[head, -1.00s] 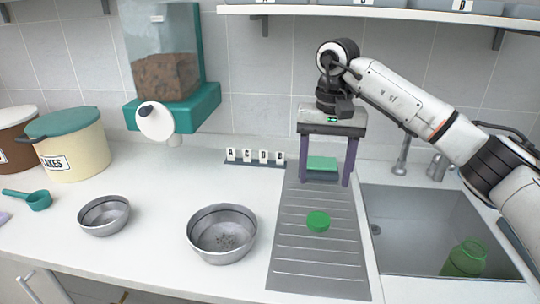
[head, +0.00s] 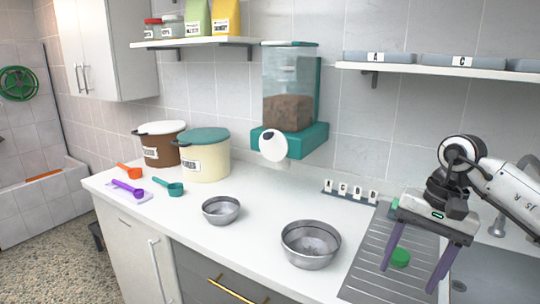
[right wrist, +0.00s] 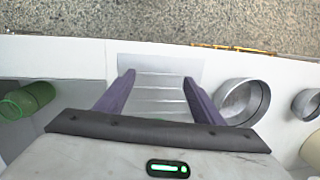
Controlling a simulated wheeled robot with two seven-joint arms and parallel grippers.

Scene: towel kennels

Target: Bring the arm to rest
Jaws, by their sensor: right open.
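My right gripper (head: 408,279) hangs over the metal drainboard (head: 367,270) with its two purple fingers apart and nothing between them. In the right wrist view the open fingers (right wrist: 158,77) point over the ribbed drainboard (right wrist: 158,97). A round green lid (head: 400,257) shows between the fingers in the head view, apparently lying on the drainboard behind them. My left gripper is in neither view.
Two steel bowls (head: 311,260) (head: 221,219) stand on the white counter left of the drainboard. A wall dispenser (head: 290,140) and a letter rack (head: 350,196) are behind. A green bottle (right wrist: 38,94) lies left in the wrist view.

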